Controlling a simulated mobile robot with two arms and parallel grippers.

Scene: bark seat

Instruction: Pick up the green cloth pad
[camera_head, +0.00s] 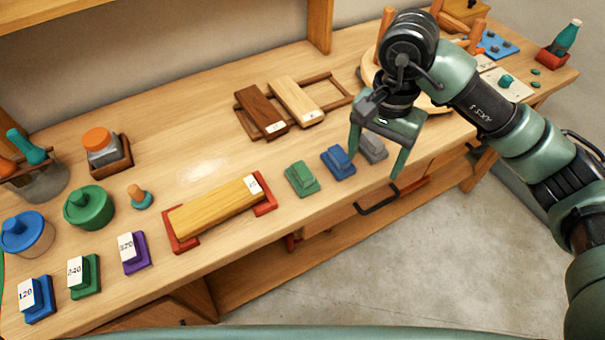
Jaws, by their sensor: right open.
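The green cloth pad (301,178) lies on the workbench near its front edge, just right of a light wooden block. A blue pad (338,162) and a grey pad (372,147) lie in a row to its right. My left gripper is not in view.
The light block (213,208) sits in a red holder. Dark and pale blocks (297,99) lie on a wooden frame behind. Numbered sanding blocks (84,275) and lidded jars (90,208) stand at the left.

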